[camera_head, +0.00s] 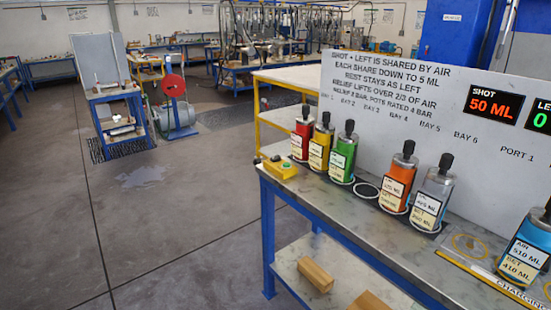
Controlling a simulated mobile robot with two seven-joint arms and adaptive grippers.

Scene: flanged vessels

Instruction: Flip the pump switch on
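A small yellow box (281,168) sits at the near left end of the workbench top (330,205). It has a small dark part on top and looks like a switch box, but I cannot read a label or tell its on or off position. No other switch is clear in the view. Neither of my grippers is in view.
Red (302,138), yellow (321,145), green (343,157), orange (398,182) and grey (432,200) vessels stand along the bench, with an empty ring (366,190) among them. A blue vessel (527,245) stands at right. A display (494,104) reads 50 ML. Floor at left is open.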

